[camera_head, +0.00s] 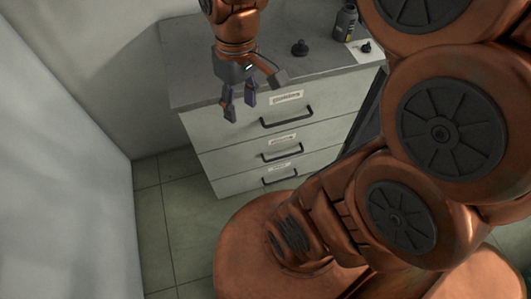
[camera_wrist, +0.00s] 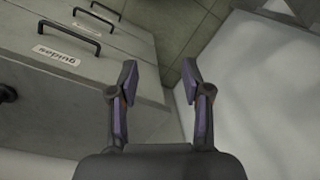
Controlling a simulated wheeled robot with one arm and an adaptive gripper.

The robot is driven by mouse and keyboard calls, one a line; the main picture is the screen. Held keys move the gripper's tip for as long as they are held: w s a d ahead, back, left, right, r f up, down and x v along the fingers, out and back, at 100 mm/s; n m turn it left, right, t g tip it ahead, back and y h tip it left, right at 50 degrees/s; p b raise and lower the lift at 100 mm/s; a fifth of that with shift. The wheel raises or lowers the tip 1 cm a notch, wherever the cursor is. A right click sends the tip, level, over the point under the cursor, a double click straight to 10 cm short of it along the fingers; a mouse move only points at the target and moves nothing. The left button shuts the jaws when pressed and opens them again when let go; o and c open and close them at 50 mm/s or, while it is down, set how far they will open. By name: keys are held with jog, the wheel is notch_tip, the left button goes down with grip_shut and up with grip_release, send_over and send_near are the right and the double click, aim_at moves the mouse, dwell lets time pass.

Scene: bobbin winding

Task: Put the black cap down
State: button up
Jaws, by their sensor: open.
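A small black knob-shaped piece (camera_head: 299,48), which looks like the black cap, stands on the grey top of the drawer cabinet. A second small black piece (camera_head: 366,47) sits on a white card at the right; I cannot tell for certain which of the two is the cap. My gripper (camera_head: 252,94) hangs near the cabinet's front left edge, left of the first piece and apart from it. In the wrist view my gripper (camera_wrist: 160,76) has its fingers spread with nothing between them. A dark piece (camera_wrist: 7,94) is cut off at the left edge there.
The drawer cabinet (camera_head: 215,135) has several drawers with black handles and labels; one label reads "guides" in the wrist view. A dark bottle (camera_head: 346,22) stands at the back right of the top. The top's left part is clear. A white wall (camera_head: 60,190) is at left.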

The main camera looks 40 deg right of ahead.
jog(key=s+a+f+m+g, duration=0.1)
jog(key=s+f, duration=0.3)
jog(key=s, duration=0.7)
jog(key=shift+a+m+h, duration=0.4)
jog(key=shift+a+m, duration=0.15)
jog(key=shift+m, duration=0.25)
jog(key=shift+s, duration=0.1)
